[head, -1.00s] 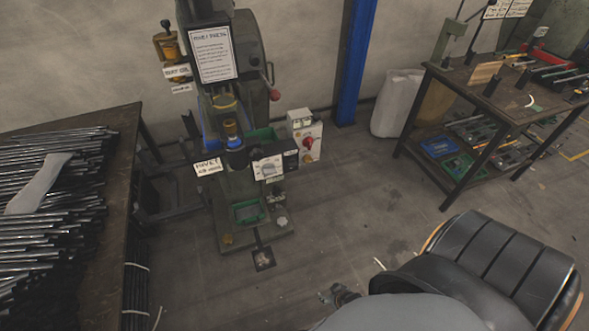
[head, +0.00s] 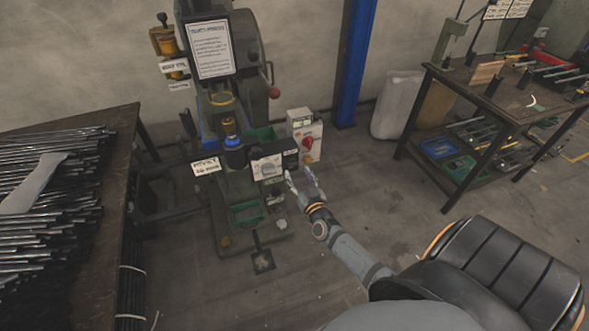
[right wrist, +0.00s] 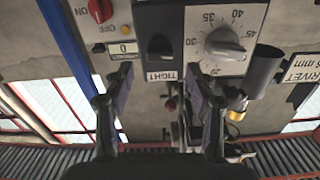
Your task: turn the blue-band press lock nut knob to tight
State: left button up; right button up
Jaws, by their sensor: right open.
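The rivet press (head: 222,110) stands against the wall in the head view, with a blue band (head: 232,141) on its column. A black panel (head: 290,158) sits beside its white dial plate. In the right wrist view, a dark knob (right wrist: 160,47) sits on this panel above a label reading TIGHT. I cannot tell its exact setting. My right gripper (head: 299,172) is open and empty just in front of the panel. In the wrist view its fingertips (right wrist: 160,72) are spread to either side, below the knob and apart from it. My left gripper is not in view.
The white numbered dial (right wrist: 226,42) is beside the knob. On the other side is a box with a red switch (head: 307,143). A table of metal rods (head: 120,125) stands left, a workbench (head: 500,100) right.

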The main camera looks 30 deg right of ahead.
aim_at(294, 166)
jog(key=x, duration=0.4)
jog(key=shift+w+b, duration=0.1)
jog(key=shift+b, duration=0.2)
jog(key=shift+c, duration=0.2)
jog(key=c, duration=1.1)
